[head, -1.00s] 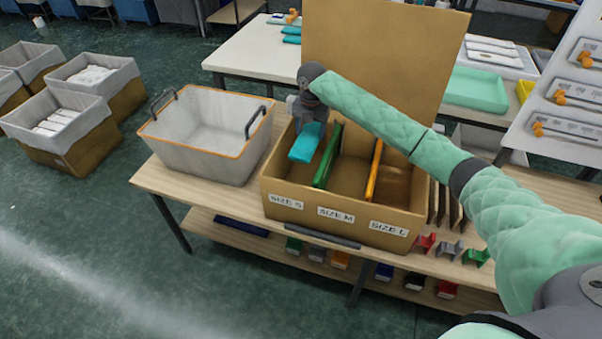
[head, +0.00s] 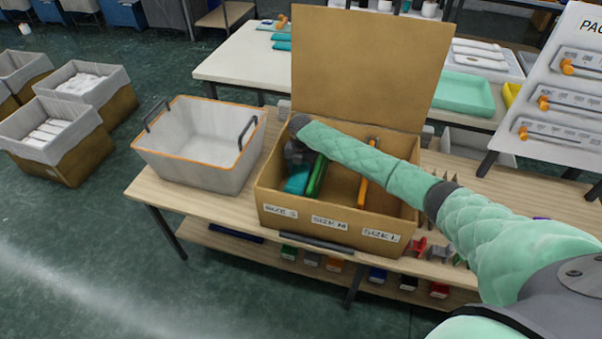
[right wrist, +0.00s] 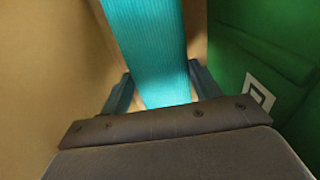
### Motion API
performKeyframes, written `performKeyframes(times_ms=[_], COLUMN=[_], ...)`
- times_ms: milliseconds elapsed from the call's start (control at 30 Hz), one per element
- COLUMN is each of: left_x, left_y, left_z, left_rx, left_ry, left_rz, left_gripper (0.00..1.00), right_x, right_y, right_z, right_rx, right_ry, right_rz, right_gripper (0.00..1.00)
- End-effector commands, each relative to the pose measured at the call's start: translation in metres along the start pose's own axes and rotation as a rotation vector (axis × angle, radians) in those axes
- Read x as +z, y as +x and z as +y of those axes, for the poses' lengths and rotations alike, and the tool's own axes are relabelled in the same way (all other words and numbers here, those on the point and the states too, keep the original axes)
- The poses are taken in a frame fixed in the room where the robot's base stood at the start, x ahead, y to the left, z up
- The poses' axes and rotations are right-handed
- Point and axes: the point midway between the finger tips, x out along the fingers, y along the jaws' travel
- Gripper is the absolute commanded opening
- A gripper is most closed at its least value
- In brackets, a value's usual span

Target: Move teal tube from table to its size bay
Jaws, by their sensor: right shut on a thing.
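The teal tube (head: 297,179) is inside the open cardboard box (head: 330,228), in the left bay behind the SIZE S label (head: 281,211). My right gripper (head: 297,162) reaches down into that bay and is shut on the tube. In the right wrist view the ribbed teal tube (right wrist: 155,50) runs between the two fingers (right wrist: 158,95). A green divider (head: 317,176) stands just right of the tube and also fills the right side of the wrist view (right wrist: 255,70). The tube's lower end is hidden in the head view. My left gripper is not in view.
An orange divider (head: 369,172) separates the SIZE M and SIZE L bays, which look empty. The box lid (head: 370,65) stands up behind. An empty grey bin (head: 200,143) stands left of the box. More teal items lie on the white table (head: 240,62) behind.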

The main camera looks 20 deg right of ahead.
Motion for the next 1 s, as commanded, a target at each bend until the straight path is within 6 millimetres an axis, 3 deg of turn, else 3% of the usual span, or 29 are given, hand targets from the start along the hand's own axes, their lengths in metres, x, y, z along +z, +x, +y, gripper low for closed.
performKeyframes(times_ms=[333, 733, 767, 833, 867, 1000], left_x=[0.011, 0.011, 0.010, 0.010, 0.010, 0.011], left_y=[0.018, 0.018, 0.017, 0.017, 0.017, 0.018], left_z=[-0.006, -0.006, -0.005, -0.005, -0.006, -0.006], left_rx=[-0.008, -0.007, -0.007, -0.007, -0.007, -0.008], left_ry=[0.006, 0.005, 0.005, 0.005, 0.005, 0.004], left_rz=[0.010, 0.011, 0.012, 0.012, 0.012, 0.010], left_gripper=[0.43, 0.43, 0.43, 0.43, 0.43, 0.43], right_x=[-0.001, 0.000, 0.000, 0.000, 0.000, 0.000], right_y=[0.034, 0.041, 0.040, 0.040, 0.040, 0.040], right_z=[0.000, 0.000, 0.000, 0.000, 0.000, 0.000], right_rx=[-0.001, 0.000, 0.000, 0.000, 0.000, 0.000], right_ry=[0.001, 0.000, 0.000, 0.000, 0.000, 0.000], right_rz=[0.002, 0.000, 0.000, 0.000, 0.000, 0.000], right_gripper=[0.41, 0.41, 0.66, 0.80, 0.84, 0.84])
